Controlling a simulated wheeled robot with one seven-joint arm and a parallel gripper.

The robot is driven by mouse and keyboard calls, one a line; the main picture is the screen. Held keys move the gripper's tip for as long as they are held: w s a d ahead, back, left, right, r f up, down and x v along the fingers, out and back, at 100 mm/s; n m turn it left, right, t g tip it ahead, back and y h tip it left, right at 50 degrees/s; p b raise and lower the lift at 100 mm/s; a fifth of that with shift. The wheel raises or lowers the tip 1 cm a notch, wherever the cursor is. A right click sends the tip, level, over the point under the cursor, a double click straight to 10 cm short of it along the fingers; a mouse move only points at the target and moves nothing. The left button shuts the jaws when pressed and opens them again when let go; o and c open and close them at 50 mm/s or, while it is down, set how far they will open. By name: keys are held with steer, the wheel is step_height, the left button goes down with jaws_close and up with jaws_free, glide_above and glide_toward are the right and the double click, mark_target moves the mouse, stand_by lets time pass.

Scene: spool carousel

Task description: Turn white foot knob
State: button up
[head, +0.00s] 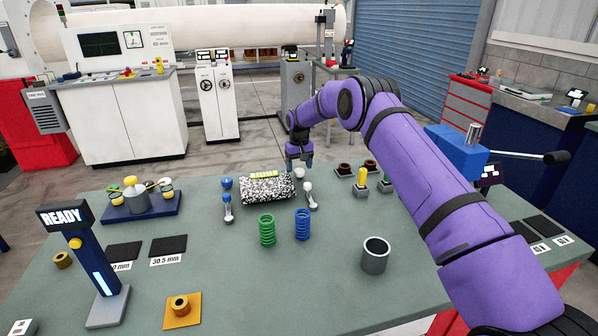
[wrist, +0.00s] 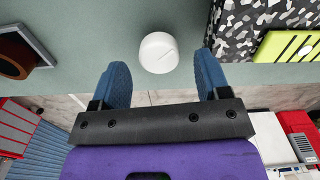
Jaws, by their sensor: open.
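The white foot knob (wrist: 158,53) is a round white cap with a thin line on its top. In the wrist view it lies between and just beyond the two blue fingertips of my gripper (wrist: 161,72), with a gap on each side. In the head view the white knob (head: 299,174) is at the back right corner of a black-and-white speckled block (head: 267,190). My gripper (head: 299,161) is above it, pointing down, open and empty. The speckled block also shows in the wrist view (wrist: 232,30), close to one finger.
A yellow-green level (head: 264,174) lies on the block. Another white-topped foot (head: 309,196) and blue-topped feet (head: 227,184) stand around it. Green (head: 267,230) and blue springs (head: 302,224) stand in front. Dark cups and a yellow peg (head: 361,179) stand at right.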

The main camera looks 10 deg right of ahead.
mark_target(299, 170)
steer(key=shift+r, duration=2.4)
steer(key=shift+r, duration=0.1)
steer(key=s+d+r+t, duration=0.1)
steer(key=s+r, duration=0.7)
steer(key=r, duration=0.5)
steer(key=s+d+r+t, duration=0.1)
steer(key=s+d+r, duration=0.1)
steer(key=s+r, duration=1.6)
steer(key=r, duration=0.1)
steer(key=s+d+r+t, duration=0.1)
steer(key=s+r, duration=0.1)
steer(key=s, duration=0.7)
steer(key=s+d+r+t, duration=0.1)
steer(key=s+d+r, duration=0.1)
steer(key=s, duration=0.6)
steer(key=s+f, duration=0.2)
steer(key=s, duration=0.7)
steer(key=s+f+m+t, duration=0.1)
steer(key=s+f, duration=0.2)
steer(key=s, duration=0.6)
steer(key=shift+d+f, duration=0.25)
steer(key=shift+d, duration=0.1)
